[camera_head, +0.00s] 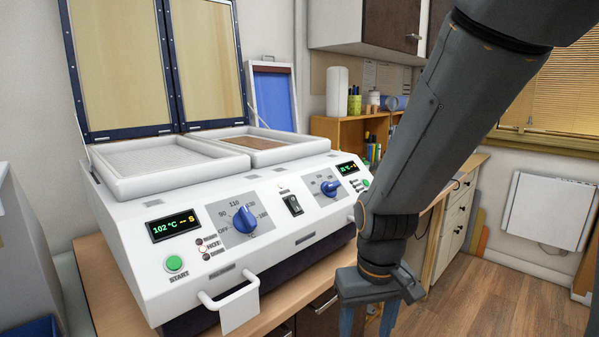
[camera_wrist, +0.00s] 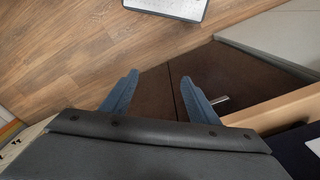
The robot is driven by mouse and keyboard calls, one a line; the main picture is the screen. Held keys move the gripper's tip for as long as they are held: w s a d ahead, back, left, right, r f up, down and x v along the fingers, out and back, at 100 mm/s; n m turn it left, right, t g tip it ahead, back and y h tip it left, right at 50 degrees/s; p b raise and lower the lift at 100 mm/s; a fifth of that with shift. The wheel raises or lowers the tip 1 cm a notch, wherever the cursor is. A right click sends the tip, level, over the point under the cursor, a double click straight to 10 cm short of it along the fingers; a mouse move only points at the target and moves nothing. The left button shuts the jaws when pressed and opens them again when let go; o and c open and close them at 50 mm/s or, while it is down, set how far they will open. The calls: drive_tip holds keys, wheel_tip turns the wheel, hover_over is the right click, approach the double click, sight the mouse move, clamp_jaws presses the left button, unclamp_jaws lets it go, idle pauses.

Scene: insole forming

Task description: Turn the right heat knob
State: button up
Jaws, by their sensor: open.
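The right heat knob (camera_head: 330,188) is blue and sits on a grey dial plate on the right half of the white forming machine (camera_head: 196,277). The left heat knob (camera_head: 244,219) is blue too, on its own dial at the left. My gripper (camera_head: 368,318) hangs low in front of the machine's right end, below and to the right of the right knob and apart from it. Its blue fingers are partly cut off at the bottom edge. In the wrist view my gripper (camera_wrist: 160,95) is open and empty, over the floor and a dark cabinet front; no knob shows there.
A black switch (camera_head: 292,205) sits between the dials. Green start buttons (camera_head: 174,263) and a white front handle (camera_head: 229,300) also face forward. Two framed lids (camera_head: 117,60) stand open. A shelf and drawers stand behind my arm. Wooden floor (camera_head: 500,300) is clear at right.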

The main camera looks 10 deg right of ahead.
drive_tip(key=w+d+r+n+t+y+p, duration=0.1)
drive_tip(key=w+r+n+t+p, duration=0.15)
drive_tip(key=w+r, duration=1.15)
drive_tip(key=n+y+p, duration=0.1)
drive_tip(key=n+p, duration=0.1)
drive_tip(key=n, duration=0.2)
approach(335, 185)
drive_tip(key=shift+t+y, duration=0.3)
drive_tip(key=shift+t, duration=0.05)
drive_tip(key=shift+p+x, duration=1.1)
drive_tip(key=shift+x, duration=2.85)
drive_tip(key=shift+w, duration=0.1)
drive_tip(key=c, duration=1)
